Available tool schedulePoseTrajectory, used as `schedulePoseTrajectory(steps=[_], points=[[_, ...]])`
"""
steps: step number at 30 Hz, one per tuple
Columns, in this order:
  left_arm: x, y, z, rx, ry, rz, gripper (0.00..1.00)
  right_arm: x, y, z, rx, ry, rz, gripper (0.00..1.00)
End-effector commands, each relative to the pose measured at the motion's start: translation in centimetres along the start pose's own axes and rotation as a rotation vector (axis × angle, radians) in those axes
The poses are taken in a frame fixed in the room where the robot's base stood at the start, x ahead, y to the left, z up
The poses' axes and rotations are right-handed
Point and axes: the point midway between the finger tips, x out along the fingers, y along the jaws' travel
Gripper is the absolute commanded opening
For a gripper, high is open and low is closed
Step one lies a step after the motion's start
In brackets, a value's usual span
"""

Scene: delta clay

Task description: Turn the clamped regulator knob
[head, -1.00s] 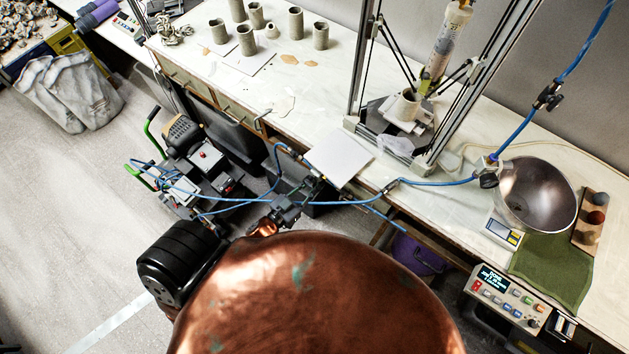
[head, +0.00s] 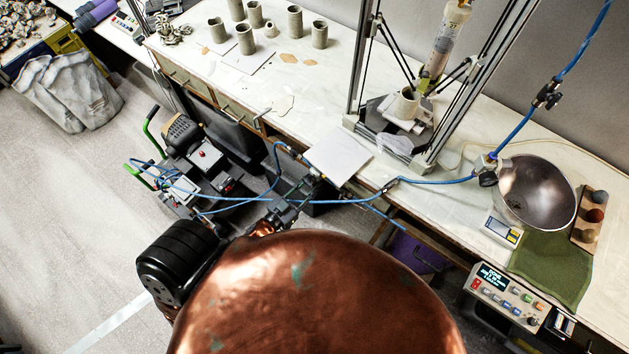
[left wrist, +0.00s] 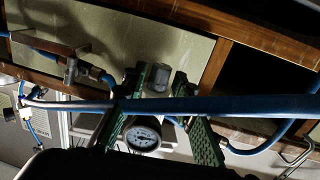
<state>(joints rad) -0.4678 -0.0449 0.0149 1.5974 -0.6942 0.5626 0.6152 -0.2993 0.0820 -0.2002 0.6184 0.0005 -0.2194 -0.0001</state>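The clamped regulator (head: 317,174) sits at the table's front edge, where blue hoses meet, and is small and partly covered in the head view. My left gripper (head: 300,191) reaches to the regulator. In the wrist view its two green fingers (left wrist: 158,95) stand apart on either side of that part. Contact cannot be told. A blue hose crosses in front of the fingers. My right gripper is not in view.
A pale board (head: 338,157) lies just behind the regulator. A clay printer frame (head: 355,60) stands behind it. A compressor cart (head: 200,160) is on the floor at left.

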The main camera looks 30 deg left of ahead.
Motion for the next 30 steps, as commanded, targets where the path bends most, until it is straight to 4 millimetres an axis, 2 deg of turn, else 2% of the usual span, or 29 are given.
schedulePoseTrajectory(steps=[9,15,21,30], points=[[-6.7,0.0,0.1,0.0,-0.005,-0.001,0.26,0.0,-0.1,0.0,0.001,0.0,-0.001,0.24],[-9.7,0.0,0.1,0.0,-0.003,0.0,0.26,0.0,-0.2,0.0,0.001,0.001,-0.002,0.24],[-10.8,0.0,0.0,0.0,-0.001,-0.001,0.26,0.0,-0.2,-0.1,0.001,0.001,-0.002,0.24],[-10.8,0.0,0.2,-0.001,-0.003,-0.002,0.26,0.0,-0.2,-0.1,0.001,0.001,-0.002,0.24]])
